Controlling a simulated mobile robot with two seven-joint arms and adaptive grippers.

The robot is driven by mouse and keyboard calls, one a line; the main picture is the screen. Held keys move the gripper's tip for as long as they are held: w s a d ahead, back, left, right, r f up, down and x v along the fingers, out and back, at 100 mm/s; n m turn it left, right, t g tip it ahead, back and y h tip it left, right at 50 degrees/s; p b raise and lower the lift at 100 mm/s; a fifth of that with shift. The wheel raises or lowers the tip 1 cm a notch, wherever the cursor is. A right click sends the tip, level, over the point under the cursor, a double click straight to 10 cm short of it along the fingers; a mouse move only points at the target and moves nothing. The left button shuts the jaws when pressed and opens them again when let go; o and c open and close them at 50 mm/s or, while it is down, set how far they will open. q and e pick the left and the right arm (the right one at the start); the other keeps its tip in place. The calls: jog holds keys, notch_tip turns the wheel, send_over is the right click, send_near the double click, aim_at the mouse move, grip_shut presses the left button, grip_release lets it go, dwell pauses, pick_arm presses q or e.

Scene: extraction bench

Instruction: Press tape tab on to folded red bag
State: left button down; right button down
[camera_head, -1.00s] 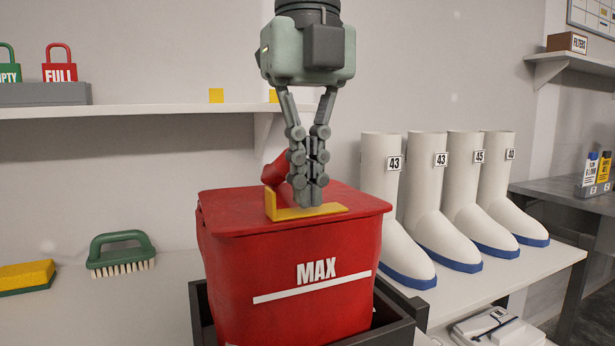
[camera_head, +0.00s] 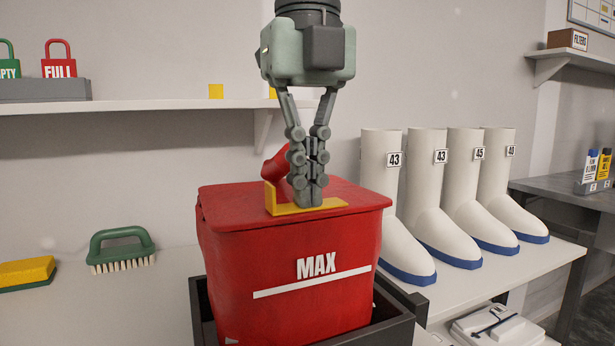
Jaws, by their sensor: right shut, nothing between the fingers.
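The red bag (camera_head: 250,262), marked MAX with a white line, stands in a dark open-topped holder (camera_head: 404,309) on the bench. Its top is folded flat. A yellow tape tab (camera_head: 320,207) lies on the top, with an upright part (camera_head: 270,198) at its left end. A red rolled piece (camera_head: 276,170) stands up behind the tab. My right gripper (camera_head: 307,203) points straight down with its fingers shut and empty. Its tips are at the tab and look to touch it. They hide part of the tab and the red piece. My left gripper is not in view.
White boots (camera_head: 430,205) with blue soles stand right of the bag. A green brush (camera_head: 121,252) and a yellow sponge (camera_head: 27,272) lie to the left, with clear bench between brush and bag. A wall shelf (camera_head: 150,108) runs behind.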

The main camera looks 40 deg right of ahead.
dwell(0.5)
notch_tip(320, 180, up, 2)
jog(key=shift+r+p, duration=0.25)
jog(key=shift+p, duration=0.95)
jog(key=shift+r, duration=2.2)
